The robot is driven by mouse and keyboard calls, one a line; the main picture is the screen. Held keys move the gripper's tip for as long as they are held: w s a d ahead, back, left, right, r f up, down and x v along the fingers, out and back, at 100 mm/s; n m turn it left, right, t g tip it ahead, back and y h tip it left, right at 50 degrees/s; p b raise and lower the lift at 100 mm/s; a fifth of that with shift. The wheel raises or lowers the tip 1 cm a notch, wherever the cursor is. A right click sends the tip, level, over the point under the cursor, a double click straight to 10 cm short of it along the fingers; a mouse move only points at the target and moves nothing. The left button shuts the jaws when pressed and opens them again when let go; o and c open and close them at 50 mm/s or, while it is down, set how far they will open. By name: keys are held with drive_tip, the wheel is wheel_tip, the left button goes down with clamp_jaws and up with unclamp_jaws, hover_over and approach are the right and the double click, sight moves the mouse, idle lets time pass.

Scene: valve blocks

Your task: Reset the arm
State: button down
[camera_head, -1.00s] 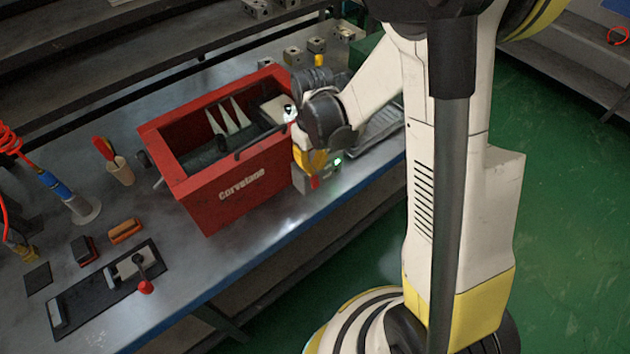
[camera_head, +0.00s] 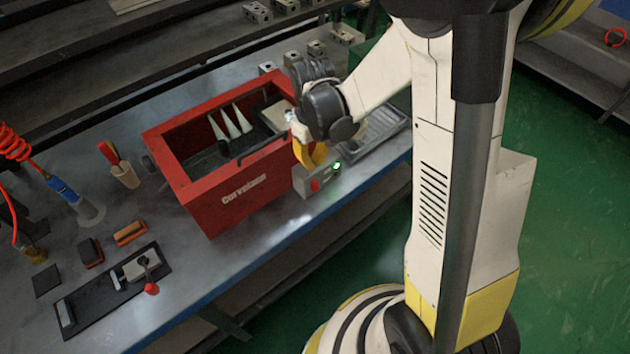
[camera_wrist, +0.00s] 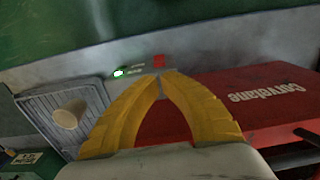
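My gripper (camera_head: 316,164) has yellow fingers and hangs at the right end of the red Corvelane box, by the small control box (camera_head: 309,187). In the wrist view, my gripper (camera_wrist: 161,76) has its fingertips together with nothing visible between them. The control box has a lit green lamp (camera_head: 337,166) and a red button (camera_head: 315,185). The lamp (camera_wrist: 119,72) and button (camera_wrist: 159,61) also show in the wrist view, beyond the fingertips. I cannot tell whether the fingers touch anything.
The open red box (camera_head: 215,205) holds pale wedge shapes. A grey ribbed tray (camera_head: 385,125) lies right of the gripper; a beige cylinder (camera_wrist: 70,114) shows over it in the wrist view. Metal blocks (camera_head: 292,57) stand behind. A clamp fixture (camera_head: 115,285) is at front left.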

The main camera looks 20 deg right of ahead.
drive_tip(key=shift+r+p, duration=0.6)
drive_tip(key=shift+r, duration=0.5)
drive_tip(key=s+r+m+t+b, duration=0.3)
drive_tip(key=s+r+t+b, duration=0.2)
drive_tip(key=s+r, duration=0.7)
drive_tip(key=shift+s+m+t+b, duration=0.3)
drive_tip(key=shift+s+t+b, duration=0.1)
drive_tip(key=shift+t, duration=0.7)
